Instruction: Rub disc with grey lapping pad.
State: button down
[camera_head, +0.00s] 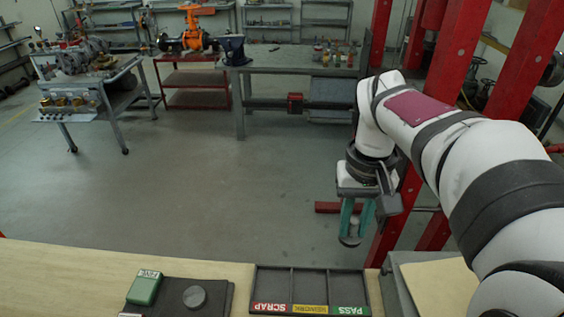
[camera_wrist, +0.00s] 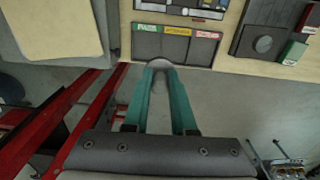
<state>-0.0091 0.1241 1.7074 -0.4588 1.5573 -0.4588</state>
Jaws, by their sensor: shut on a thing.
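My gripper (camera_head: 351,236) hangs over the floor beyond the bench's far edge, right of centre. Its teal fingers are shut on a small grey piece (camera_head: 350,240), which also shows at the fingertips in the wrist view (camera_wrist: 160,64). I cannot tell exactly what this piece is. A round grey disc (camera_head: 194,297) lies on a dark mat (camera_head: 219,289) on the bench, well away from my gripper; it shows at upper right in the wrist view (camera_wrist: 264,44). A green block (camera_head: 145,287) with a white label sits left of the disc. A white label edge beside it is cut off; no grey pad shows clearly.
A dark divided tray (camera_head: 258,280) labelled SCRAP, yellow and PASS stands right of the mat; its visible compartments look empty. A dark holder with blue and white items (camera_wrist: 185,10) lies nearer the bench front. Red posts (camera_head: 384,225) stand close to my arm.

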jog(key=s+a+f+n, duration=0.1)
jog(key=a+f+n, duration=0.45)
jog(key=a, duration=0.95)
jog(key=s+a+f+n, duration=0.1)
jog(key=a+f+n, duration=0.2)
jog(key=a+f, duration=0.9)
jog(key=shift+s+a+f, duration=0.2)
jog(key=shift+a+f, duration=1.05)
jog(key=shift+f, duration=0.15)
notch_tip(320, 180, down, 2)
jog(key=shift+a, duration=2.8)
jog(key=shift+d, duration=2.75)
notch_tip(320, 180, up, 8)
jog(key=shift+r, duration=0.1)
